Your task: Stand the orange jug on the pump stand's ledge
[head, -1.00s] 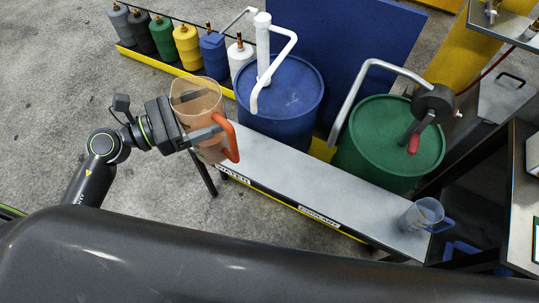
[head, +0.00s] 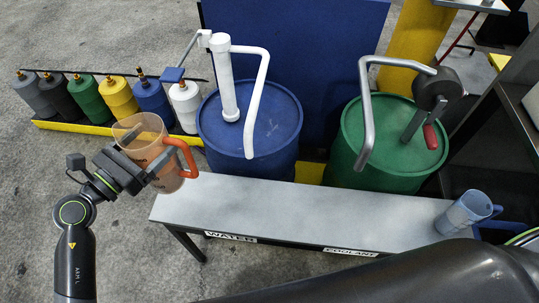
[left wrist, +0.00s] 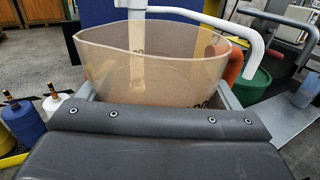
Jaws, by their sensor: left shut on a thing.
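The orange jug (head: 152,150) is a clear orange-tinted jug with an orange handle on its right side. My left gripper (head: 150,170) is shut on the jug and holds it about upright, left of the pump stand's ledge. The ledge (head: 300,212) is a long grey bench top labelled WATER and COOLANT, and its left end is bare. In the left wrist view the jug (left wrist: 165,65) fills the middle, between the fingers, and looks empty. My right gripper is not in view.
A blue drum (head: 250,130) with a white pump and a green drum (head: 385,150) with a grey spout stand behind the ledge. A blue jug (head: 462,215) stands at the ledge's right end. Several coloured bottles (head: 120,97) line a yellow rack at the back left.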

